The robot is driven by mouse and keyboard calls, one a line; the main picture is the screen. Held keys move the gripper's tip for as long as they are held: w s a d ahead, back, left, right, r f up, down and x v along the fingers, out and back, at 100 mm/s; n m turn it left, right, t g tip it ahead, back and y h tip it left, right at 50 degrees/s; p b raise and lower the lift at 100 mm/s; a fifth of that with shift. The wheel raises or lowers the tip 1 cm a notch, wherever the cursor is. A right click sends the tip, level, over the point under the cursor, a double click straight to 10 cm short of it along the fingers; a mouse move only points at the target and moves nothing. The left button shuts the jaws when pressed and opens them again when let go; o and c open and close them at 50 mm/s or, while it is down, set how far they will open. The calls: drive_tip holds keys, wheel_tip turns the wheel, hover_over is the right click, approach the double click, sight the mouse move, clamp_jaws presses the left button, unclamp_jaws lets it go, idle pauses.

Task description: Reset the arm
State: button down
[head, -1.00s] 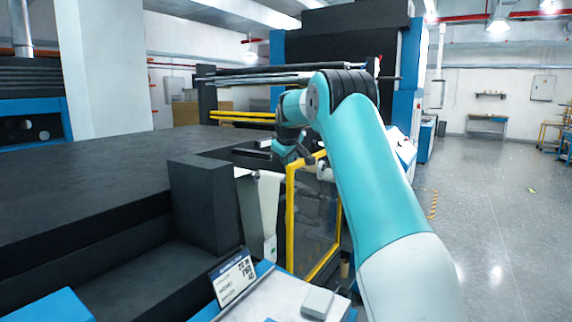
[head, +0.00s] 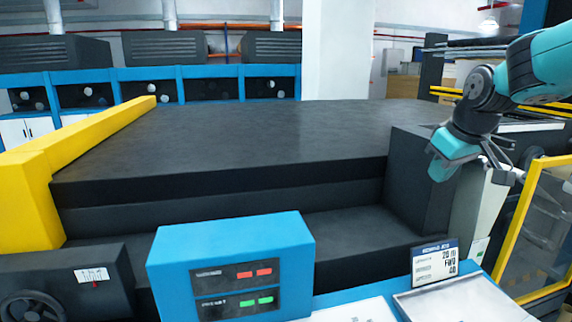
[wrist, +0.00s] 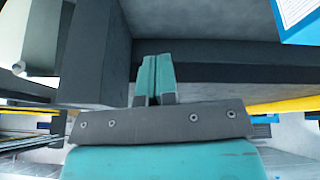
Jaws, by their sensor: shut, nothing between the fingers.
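My gripper (wrist: 154,66) shows in the wrist view with its two teal fingers pressed together and nothing between them. In the head view my arm (head: 543,68) comes in from the right edge and bends down. Its wrist end hangs in the air beside the dark block at the right end of the machine, near the yellow-framed clear guard (head: 537,228). The fingertips are hard to make out in the head view.
A wide dark machine bed (head: 250,138) fills the middle. A yellow rail (head: 85,143) runs along its left side. A blue control box (head: 232,262) with red and green displays and a small sign (head: 434,262) stand in front. A white pillar (head: 338,50) rises behind.

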drive_tip(key=s+a+f+n+g+y, duration=0.1)
drive_tip(key=s+a+f, duration=0.1)
drive_tip(key=s+a, duration=0.4)
drive_tip(key=s+a+f+n+g+y, duration=0.1)
drive_tip(key=s+a, duration=0.5)
drive_tip(key=s, duration=0.7)
drive_tip(key=s+a+f+g+y+b, duration=0.1)
drive_tip(key=s+a+f, duration=0.3)
drive_tip(key=s, duration=0.5)
drive_tip(key=shift+s+a+n+g, duration=0.4)
drive_tip(key=shift+a+g, duration=0.5)
drive_tip(key=shift+a, duration=0.3)
drive_tip(key=shift+f, duration=0.1)
